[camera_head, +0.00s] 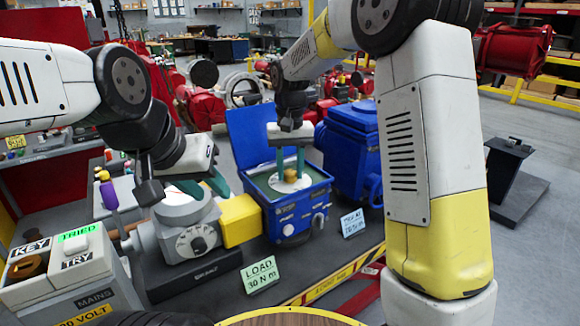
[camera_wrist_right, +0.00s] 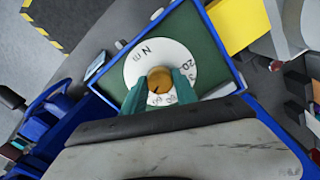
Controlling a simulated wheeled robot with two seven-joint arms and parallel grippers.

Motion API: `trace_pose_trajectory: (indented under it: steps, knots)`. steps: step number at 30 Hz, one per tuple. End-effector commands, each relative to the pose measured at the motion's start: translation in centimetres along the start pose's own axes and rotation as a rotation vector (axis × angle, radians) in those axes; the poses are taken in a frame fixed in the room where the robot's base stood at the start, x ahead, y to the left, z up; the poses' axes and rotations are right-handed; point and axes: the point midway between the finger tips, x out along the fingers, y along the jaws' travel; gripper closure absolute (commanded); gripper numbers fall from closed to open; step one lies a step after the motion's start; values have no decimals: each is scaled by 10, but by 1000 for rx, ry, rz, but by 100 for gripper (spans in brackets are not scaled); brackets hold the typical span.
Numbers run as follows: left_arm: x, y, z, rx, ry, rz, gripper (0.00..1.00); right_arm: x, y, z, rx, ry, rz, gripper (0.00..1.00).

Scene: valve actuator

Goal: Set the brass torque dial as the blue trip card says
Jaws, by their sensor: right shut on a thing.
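The brass torque dial (camera_wrist_right: 160,79) sits on a round white scale plate (camera_wrist_right: 142,62) inside an open blue actuator box (camera_head: 288,217). My right gripper (camera_head: 290,170) reaches down into the box and is shut on the dial, one teal finger on each side. The scale shows "N m" and a "20"; other figures are partly hidden by the fingers. The pale blue trip card (camera_head: 353,222) stands right of the box; its small figures are hard to read. My left gripper (camera_head: 204,187) is open and empty above the grey gearbox, left of the box.
A green card (camera_head: 262,275) reads "LOAD 30 N m". A yellow block (camera_head: 240,220) joins the grey gearbox (camera_head: 190,238) to the blue box. The raised blue lid (camera_head: 250,137) is behind the dial.

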Motion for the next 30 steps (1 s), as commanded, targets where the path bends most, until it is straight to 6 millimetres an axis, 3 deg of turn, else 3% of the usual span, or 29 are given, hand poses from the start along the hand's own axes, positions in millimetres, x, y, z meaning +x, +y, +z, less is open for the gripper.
trace_pose_trajectory:
  steps: [22, 23, 24, 26, 30]
  knots:
    - [0, 0, 0, 0, 0, 0, 64, -1, 0, -1, 91, 4, -1, 100]
    - [0, 0, 0, 0, 0, 0, 64, -1, 0, -1, 91, 4, -1, 64]
    - [0, 0, 0, 0, 0, 0, 64, -1, 0, -1, 91, 4, -1, 56]
    - [0, 0, 0, 0, 0, 0, 64, -1, 0, -1, 91, 3, -1, 44]
    - [0, 0, 0, 0, 0, 0, 64, -1, 0, 0, 90, 2, -1, 44]
